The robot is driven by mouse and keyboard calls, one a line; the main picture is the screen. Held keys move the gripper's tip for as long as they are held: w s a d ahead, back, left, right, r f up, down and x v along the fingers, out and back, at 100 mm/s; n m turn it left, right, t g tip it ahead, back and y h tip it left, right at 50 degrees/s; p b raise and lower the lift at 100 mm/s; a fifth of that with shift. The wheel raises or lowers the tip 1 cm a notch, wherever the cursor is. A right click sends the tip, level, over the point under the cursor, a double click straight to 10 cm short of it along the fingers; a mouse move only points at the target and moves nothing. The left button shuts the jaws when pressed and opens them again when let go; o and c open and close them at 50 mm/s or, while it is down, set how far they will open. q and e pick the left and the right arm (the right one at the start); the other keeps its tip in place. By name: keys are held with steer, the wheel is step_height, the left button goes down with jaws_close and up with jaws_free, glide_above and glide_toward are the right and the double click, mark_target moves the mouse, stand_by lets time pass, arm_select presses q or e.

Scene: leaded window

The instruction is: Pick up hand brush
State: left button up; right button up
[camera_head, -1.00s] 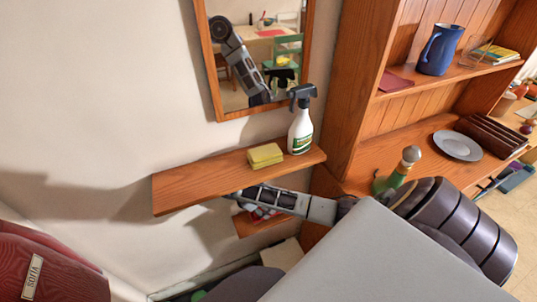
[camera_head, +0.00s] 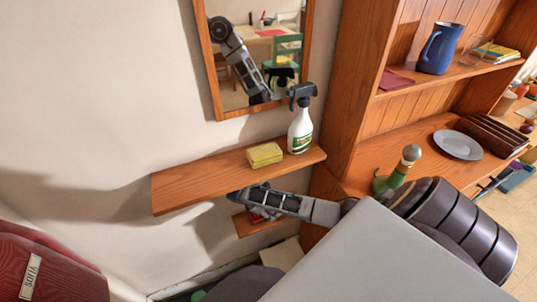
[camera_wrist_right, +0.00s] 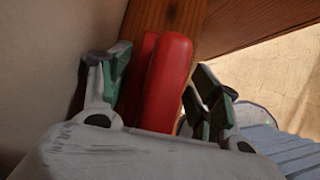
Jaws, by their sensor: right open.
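A red, rounded object (camera_wrist_right: 170,80), probably the hand brush, stands out between the fingers of my right gripper (camera_wrist_right: 157,78) in the right wrist view. In the head view only a small red patch (camera_head: 258,215) of it shows below my right gripper (camera_head: 240,196). The gripper is open, with one finger on each side of the red object and a gap visible on the right. Bristles are not visible, so its full shape is hidden. My left gripper is not in view.
A wooden shelf (camera_head: 205,180) above my right gripper holds a yellow sponge (camera_head: 264,154) and a spray bottle (camera_head: 300,130). A smaller shelf (camera_head: 245,226) lies below. A mirror hangs above. A wooden cabinet (camera_head: 345,130) with a blue jug (camera_head: 440,48) stands at right.

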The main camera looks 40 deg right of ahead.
steer(key=shift+d+f, duration=0.2)
steer(key=shift+f, duration=0.05)
steer(key=shift+c, duration=0.4)
steer(key=c, duration=0.9)
steer(key=shift+o, duration=0.2)
steer(key=shift+s+r, duration=0.1)
steer(key=shift+r, duration=0.05)
steer(key=shift+s+r, duration=0.1)
steer(key=shift+r, duration=0.25)
step_height(320, 180, up, 6)
steer(key=shift+s+a+r+p, duration=0.1)
steer(key=shift+r+p, duration=0.05)
steer(key=shift+p, duration=0.4)
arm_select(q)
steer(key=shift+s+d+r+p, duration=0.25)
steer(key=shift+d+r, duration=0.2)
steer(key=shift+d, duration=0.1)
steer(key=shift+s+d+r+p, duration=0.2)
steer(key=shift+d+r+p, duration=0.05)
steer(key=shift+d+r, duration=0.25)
arm_select(e)
steer(key=s+a, duration=0.3)
steer(key=s, duration=0.6)
steer(key=s+a, duration=0.3)
steer(key=s, duration=0.6)
steer(key=shift+s, duration=0.3)
